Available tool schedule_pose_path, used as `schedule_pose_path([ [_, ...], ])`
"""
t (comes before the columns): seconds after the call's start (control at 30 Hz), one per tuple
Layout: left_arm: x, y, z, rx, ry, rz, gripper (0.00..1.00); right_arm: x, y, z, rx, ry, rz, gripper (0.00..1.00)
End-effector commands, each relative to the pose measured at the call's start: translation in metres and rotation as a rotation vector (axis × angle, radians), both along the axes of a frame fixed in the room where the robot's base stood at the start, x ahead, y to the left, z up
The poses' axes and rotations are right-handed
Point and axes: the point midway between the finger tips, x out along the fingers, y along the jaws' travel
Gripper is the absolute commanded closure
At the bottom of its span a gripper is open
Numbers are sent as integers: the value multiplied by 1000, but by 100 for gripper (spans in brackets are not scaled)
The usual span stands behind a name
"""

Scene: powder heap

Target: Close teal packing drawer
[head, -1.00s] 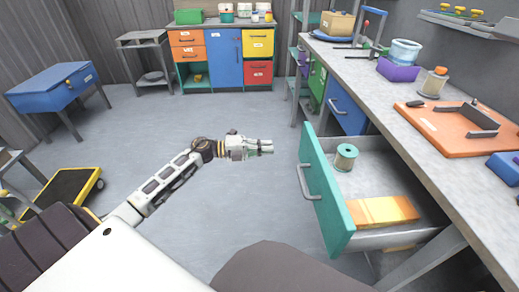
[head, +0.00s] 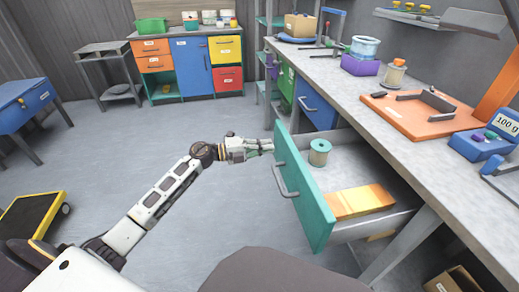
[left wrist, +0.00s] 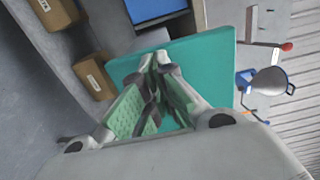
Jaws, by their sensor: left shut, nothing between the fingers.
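The teal packing drawer (head: 306,200) stands pulled out from the workbench at the right of the head view. Its grey handle (head: 284,181) is on the front face. Inside it lie a green spool (head: 319,152) and an orange-yellow block (head: 359,201). My left gripper (head: 271,146) is shut and empty, close to the upper far part of the drawer front; I cannot tell if it touches. In the left wrist view the shut fingers (left wrist: 155,62) are in front of the teal panel (left wrist: 205,60). My right gripper is not in view.
The workbench top (head: 345,88) holds an orange board (head: 422,112), a purple bin (head: 360,65) and a blue scale (head: 483,145). A blue drawer (head: 317,106) is beyond the teal one. A yellow-edged cart (head: 35,215) stands at left. The middle floor is clear.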

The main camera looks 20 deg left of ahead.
Motion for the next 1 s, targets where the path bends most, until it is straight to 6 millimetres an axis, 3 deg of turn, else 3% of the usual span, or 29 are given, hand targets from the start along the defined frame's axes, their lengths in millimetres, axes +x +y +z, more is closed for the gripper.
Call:
schedule_pose_path([
  [0.67, 4, -6, 1, 0, 0, 0, 100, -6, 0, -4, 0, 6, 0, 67],
  [1.0, 22, -32, 3, -1, -2, -2, 100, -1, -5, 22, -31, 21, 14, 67],
])
